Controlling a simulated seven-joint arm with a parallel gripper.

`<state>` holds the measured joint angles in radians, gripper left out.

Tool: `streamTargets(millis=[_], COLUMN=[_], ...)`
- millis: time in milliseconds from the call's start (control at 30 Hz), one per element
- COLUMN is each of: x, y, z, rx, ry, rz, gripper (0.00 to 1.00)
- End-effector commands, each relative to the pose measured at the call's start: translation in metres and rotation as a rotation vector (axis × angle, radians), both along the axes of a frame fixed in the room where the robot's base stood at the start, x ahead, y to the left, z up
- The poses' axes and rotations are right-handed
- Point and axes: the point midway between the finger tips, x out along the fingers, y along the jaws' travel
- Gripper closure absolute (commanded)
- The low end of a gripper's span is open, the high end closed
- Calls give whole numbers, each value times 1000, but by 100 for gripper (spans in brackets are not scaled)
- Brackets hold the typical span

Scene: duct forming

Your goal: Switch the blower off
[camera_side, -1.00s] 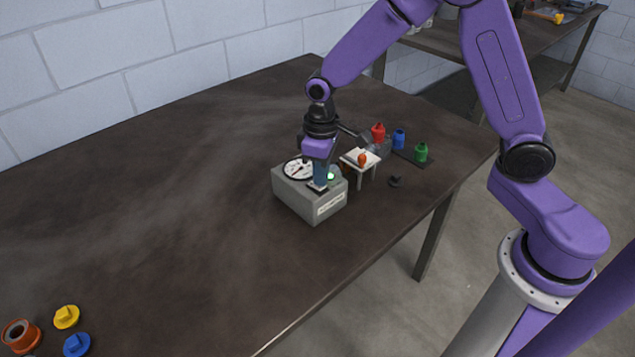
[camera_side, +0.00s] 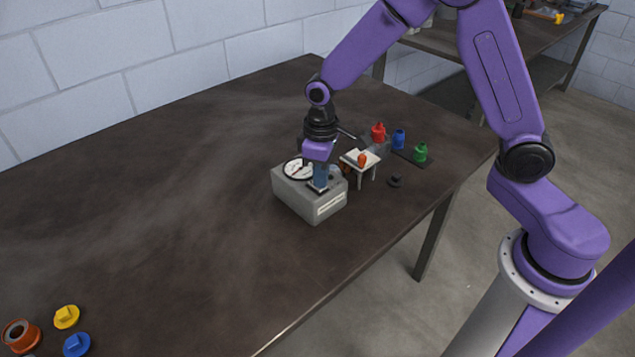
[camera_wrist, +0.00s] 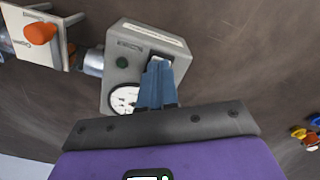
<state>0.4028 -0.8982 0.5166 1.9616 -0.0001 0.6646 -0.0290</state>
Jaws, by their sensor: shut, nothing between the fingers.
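The blower is a grey box (camera_side: 296,204) on the brown table, with a white label on its front, and it also shows in the wrist view (camera_wrist: 130,80). A round dial gauge (camera_side: 295,169) sits on its top, partly hidden by my fingers in the wrist view (camera_wrist: 123,98). A small round green lamp (camera_wrist: 122,62) on the top looks dark. My gripper (camera_side: 318,187) points down with blue fingers shut and empty. Its tips (camera_wrist: 160,64) are at the switch area on the box's top and hide most of the switch.
A small white stand (camera_side: 360,158) with an orange piece (camera_side: 362,160) is close right of the blower. Red (camera_side: 378,133), blue (camera_side: 398,139) and green (camera_side: 420,152) bottle-like pieces stand behind it. Yellow (camera_side: 66,317) and blue (camera_side: 77,345) pieces lie front left. The table's middle is clear.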

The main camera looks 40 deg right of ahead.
Motion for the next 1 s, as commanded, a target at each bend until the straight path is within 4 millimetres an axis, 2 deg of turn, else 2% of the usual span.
streamTargets(millis=[800, 1000], x=[1, 1], y=[0, 0], z=[57, 65], rx=[2, 1], ry=[-3, -2], rz=[0, 0], gripper=[100, 100])
